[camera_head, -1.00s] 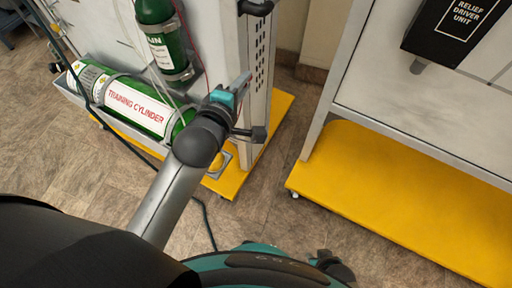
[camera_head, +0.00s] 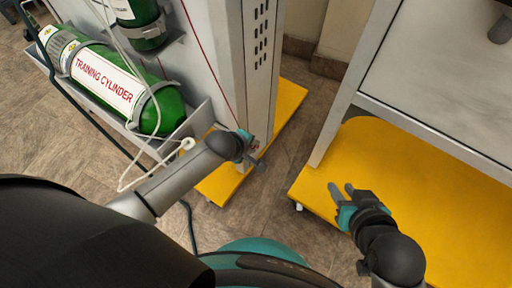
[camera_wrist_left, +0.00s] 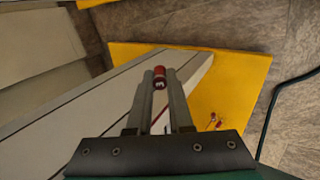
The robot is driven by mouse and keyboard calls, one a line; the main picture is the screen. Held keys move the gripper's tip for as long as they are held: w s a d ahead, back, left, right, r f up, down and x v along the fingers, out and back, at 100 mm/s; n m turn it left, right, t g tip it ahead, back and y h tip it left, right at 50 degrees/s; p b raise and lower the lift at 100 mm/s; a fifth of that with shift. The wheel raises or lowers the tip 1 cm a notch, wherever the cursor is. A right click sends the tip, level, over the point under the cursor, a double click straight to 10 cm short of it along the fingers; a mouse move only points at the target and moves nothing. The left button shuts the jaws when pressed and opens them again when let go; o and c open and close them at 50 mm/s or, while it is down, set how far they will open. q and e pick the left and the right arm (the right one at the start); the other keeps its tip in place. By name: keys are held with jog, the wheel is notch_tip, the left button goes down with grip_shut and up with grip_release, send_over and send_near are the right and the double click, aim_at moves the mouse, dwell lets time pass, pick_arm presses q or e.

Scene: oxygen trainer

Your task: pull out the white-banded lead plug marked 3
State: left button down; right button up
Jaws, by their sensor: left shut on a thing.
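My left gripper (camera_wrist_left: 161,85) is shut on a small red plug (camera_wrist_left: 160,72) with a dark mark that looks like a 3. The plug sits between the fingertips in the left wrist view; I cannot make out a white band on it. In the head view my left gripper (camera_head: 255,160) is low beside the grey upright of the panel, above the yellow base, and the plug is too small to tell there. Whether the plug is still in a socket is not clear. My right gripper (camera_head: 343,192) is open and empty above the right yellow base.
A small red and white piece (camera_wrist_left: 214,122) shows over the yellow base (camera_wrist_left: 235,75). A green training cylinder (camera_head: 110,82) lies on a shelf at left. A white hose (camera_head: 135,160) hangs near my left arm. A second yellow base (camera_head: 440,210) stands at right. Floor shows between the bases.

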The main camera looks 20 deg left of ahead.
pick_arm(q)
jog(key=shift+a+f, duration=0.15)
jog(key=shift+f, duration=0.3)
pick_arm(e)
jog(key=shift+r, duration=0.3)
pick_arm(q)
jog(key=c, duration=0.7)
grip_release()
jog(key=shift+c, duration=0.2)
jog(key=shift+r, duration=0.1)
jog(key=shift+s+r, duration=0.2)
jog(key=shift+r, duration=0.05)
pick_arm(e)
jog(key=s+d+r+g+h+p, duration=0.1)
jog(key=s+d+g+h+p, duration=0.1)
jog(key=s+d+g, duration=0.15)
pick_arm(q)
jog(key=p+v, duration=0.8)
jog(key=v, duration=0.6)
jog(key=shift+r, duration=0.3)
pick_arm(e)
jog(key=s+d+f+g, duration=0.1)
jog(key=s+f, duration=0.1)
jog(key=f, duration=0.6)
jog(key=s+d+f+g, duration=0.1)
jog(key=s+f, duration=0.2)
jog(key=f, duration=0.5)
jog(key=shift+d+f, duration=0.3)
jog(key=shift+f, duration=0.1)
jog(key=shift+g, duration=0.25)
